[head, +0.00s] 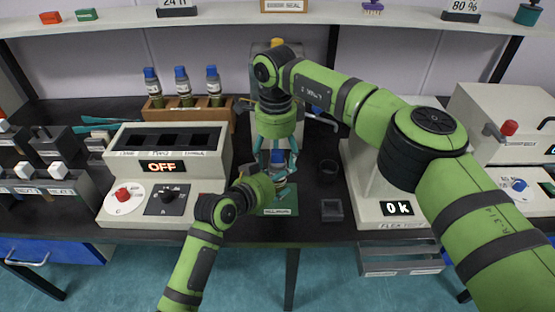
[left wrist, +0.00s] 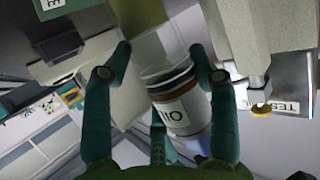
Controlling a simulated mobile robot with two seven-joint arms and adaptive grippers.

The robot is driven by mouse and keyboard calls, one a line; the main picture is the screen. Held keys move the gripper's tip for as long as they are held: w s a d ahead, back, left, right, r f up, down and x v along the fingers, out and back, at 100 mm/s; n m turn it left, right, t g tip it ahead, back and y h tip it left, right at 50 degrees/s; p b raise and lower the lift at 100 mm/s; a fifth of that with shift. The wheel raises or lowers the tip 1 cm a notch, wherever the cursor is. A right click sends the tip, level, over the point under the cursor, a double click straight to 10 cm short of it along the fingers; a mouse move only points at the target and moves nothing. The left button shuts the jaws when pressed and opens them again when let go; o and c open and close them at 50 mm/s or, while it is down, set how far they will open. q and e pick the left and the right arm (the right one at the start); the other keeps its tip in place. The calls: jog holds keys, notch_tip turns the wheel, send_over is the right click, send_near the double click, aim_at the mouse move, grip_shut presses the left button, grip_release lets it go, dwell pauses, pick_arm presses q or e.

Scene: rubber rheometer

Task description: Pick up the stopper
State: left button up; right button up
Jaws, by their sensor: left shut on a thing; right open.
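A small bottle with a blue stopper (head: 277,157) stands over the green mat (head: 280,211) in the middle of the bench. My left gripper (head: 280,179) is shut on the bottle's body from the front. The left wrist view shows the glass bottle (left wrist: 178,105) with a white label and a dark band, between my left fingers (left wrist: 160,50). My right gripper (head: 276,152) points down from above, open, with its fingers on either side of the blue stopper. Whether they touch it I cannot tell. The fingers partly hide the bottle.
A wooden rack (head: 190,108) with several blue-topped bottles stands behind left. A device reading OFF (head: 160,168) is close on the left, and one reading Ok (head: 397,208) on the right. A dark cup (head: 327,170) and a small square tray (head: 332,210) are right of the mat.

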aim_at(276, 151)
jog(key=c, duration=1)
pick_arm(q)
jog(key=shift+d, duration=0.1)
pick_arm(e)
jog(key=shift+c, duration=0.3)
jog(key=shift+a, duration=0.1)
pick_arm(q)
jog(key=shift+f, duration=0.1)
pick_arm(e)
notch_tip(276, 151, up, 15)
dwell(0.4)
pick_arm(q)
jog(key=o, duration=1.4)
